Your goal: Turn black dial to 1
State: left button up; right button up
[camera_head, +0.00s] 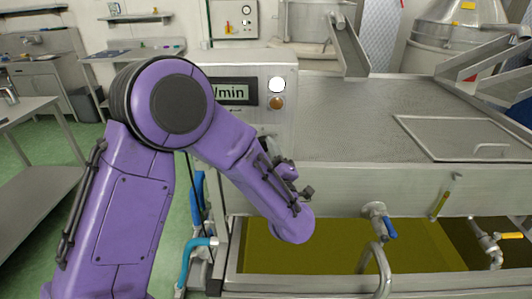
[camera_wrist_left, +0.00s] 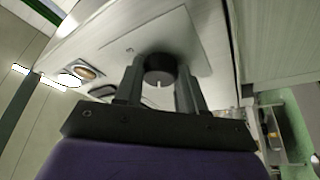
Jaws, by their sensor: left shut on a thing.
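The black dial (camera_wrist_left: 159,69) sits on a pale square plate (camera_wrist_left: 135,42) on the machine's panel in the left wrist view. It is round, with a short white mark at its lower edge. My left gripper (camera_wrist_left: 160,80) is shut on the dial, one finger on each side. No number 1 can be read around the dial. My right gripper is in neither view.
The control box carries a display (camera_head: 233,93) reading "/min", a white round button (camera_head: 277,84) and an amber one (camera_head: 277,102). An oil-filled trough (camera_head: 320,248) with a blue-handled tap (camera_head: 388,228) lies below. A steel table (camera_head: 40,190) stands at left.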

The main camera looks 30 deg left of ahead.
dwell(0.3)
pick_arm(q)
jog(key=o, duration=1.1)
jog(key=shift+c, duration=0.2)
jog(key=b+v, duration=0.3)
jog(key=v, duration=0.7)
jog(key=shift+s+d, duration=0.2)
jog(key=shift+f, duration=0.15)
